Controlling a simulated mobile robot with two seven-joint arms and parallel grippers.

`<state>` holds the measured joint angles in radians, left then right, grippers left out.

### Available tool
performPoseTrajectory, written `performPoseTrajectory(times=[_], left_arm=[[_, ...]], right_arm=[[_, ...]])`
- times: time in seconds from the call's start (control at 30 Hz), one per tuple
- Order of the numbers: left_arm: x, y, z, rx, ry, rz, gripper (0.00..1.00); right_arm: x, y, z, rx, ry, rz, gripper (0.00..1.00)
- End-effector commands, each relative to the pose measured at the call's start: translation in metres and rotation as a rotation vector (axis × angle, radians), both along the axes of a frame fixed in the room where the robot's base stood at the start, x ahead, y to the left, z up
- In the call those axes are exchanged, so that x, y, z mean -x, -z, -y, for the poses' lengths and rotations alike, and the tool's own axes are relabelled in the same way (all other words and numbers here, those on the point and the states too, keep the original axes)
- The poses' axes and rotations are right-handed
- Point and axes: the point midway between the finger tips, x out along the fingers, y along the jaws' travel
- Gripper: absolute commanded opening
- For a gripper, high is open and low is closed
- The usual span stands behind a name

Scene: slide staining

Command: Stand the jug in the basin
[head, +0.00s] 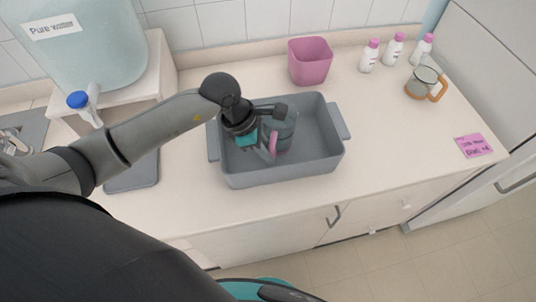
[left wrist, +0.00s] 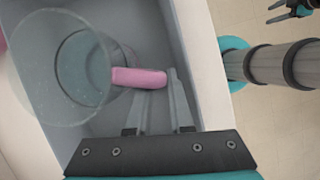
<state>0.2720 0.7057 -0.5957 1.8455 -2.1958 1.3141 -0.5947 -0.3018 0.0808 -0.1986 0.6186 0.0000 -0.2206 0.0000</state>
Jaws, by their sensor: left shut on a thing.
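The jug is a clear grey-blue vessel (head: 286,124) with a pink handle (head: 273,144). It is inside the grey basin (head: 290,176), near its middle, and looks roughly upright. I cannot tell whether its base touches the basin floor. My left gripper (head: 268,150) reaches down into the basin and is shut on the handle. The left wrist view shows the jug's round rim (left wrist: 75,65) and the pink handle (left wrist: 140,78) between the fingers (left wrist: 158,100). A dark, pronged part of mine shows small at that view's top right corner; its opening is unclear.
A pink tub (head: 310,62) stands behind the basin. Several white bottles with pink caps (head: 369,56) and a glass mug with an orange-brown handle (head: 423,84) stand back right. A large water dispenser (head: 85,50) is at left.

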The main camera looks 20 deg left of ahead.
Motion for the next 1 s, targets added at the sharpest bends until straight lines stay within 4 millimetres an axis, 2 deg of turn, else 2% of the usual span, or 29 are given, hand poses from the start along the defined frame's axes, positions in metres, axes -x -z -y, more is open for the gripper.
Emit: performPoseTrajectory(times=[0.17, 0.53, 0.57, 0.63, 1.0], left_arm=[[-0.001, 0.019, 0.001, 0.003, 0.001, 0.004, 0.00], [-0.001, 0.023, 0.000, 0.001, 0.001, 0.006, 0.00], [0.000, 0.023, 0.000, 0.000, 0.001, 0.000, 0.23], [0.000, 0.022, 0.000, 0.000, 0.001, 0.000, 0.31], [0.000, 0.018, -0.001, 0.000, 0.001, 0.001, 0.32]], right_arm=[[-0.001, 0.001, 0.000, 0.000, 0.000, 0.002, 0.50], [-0.002, 0.004, 0.000, -0.001, 0.000, 0.004, 0.50], [-0.002, 0.003, 0.000, -0.001, 0.000, 0.005, 0.50], [-0.003, 0.003, -0.001, -0.001, -0.001, 0.005, 0.50], [-0.003, -0.001, -0.001, -0.001, -0.001, 0.006, 0.50]])
